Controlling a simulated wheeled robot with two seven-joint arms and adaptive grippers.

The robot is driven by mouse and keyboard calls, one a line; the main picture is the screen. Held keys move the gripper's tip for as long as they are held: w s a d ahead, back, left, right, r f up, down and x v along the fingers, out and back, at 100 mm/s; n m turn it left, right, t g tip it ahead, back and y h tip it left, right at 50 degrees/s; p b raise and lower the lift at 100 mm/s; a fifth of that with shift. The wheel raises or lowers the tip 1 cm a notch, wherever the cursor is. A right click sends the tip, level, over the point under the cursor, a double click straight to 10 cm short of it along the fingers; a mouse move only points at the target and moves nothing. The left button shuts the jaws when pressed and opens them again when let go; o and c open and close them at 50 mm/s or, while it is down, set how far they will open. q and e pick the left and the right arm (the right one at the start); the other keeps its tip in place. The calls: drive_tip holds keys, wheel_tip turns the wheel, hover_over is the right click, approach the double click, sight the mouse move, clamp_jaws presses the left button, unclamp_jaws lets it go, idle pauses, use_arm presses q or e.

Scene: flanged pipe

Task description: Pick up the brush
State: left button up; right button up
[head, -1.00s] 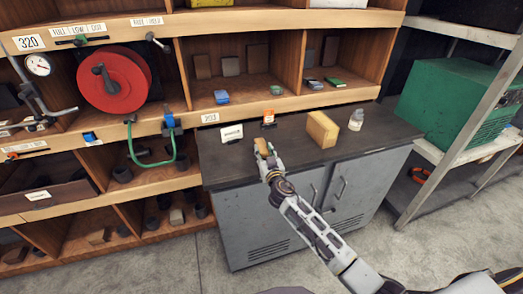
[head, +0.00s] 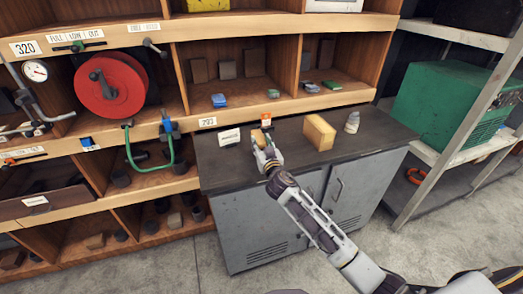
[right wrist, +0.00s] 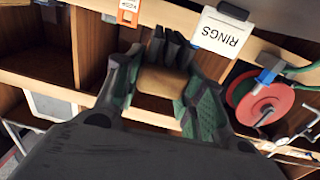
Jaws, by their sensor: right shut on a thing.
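The brush is a small tan wooden block with dark bristles (right wrist: 163,80), seen in the right wrist view between the two fingers. My right gripper (right wrist: 158,92) is shut on its wooden body, and the bristles stick out beyond the fingertips. In the head view the right gripper (head: 264,149) is over the dark countertop (head: 225,172), left of the middle. The brush (head: 259,135) shows there as a small tan piece at the fingertips, partly hidden by them. It looks held above the counter, though the gap is hard to judge. My left gripper is not in view.
A white RINGS card (head: 229,138) stands just left of the brush, with a small orange tag (head: 266,121) behind it. A large tan block (head: 319,131) and a pale bottle (head: 352,121) stand to the right. Wooden shelves with a red hose reel (head: 110,84) rise behind.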

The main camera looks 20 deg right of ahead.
drive_tip(key=shift+r, duration=1.8)
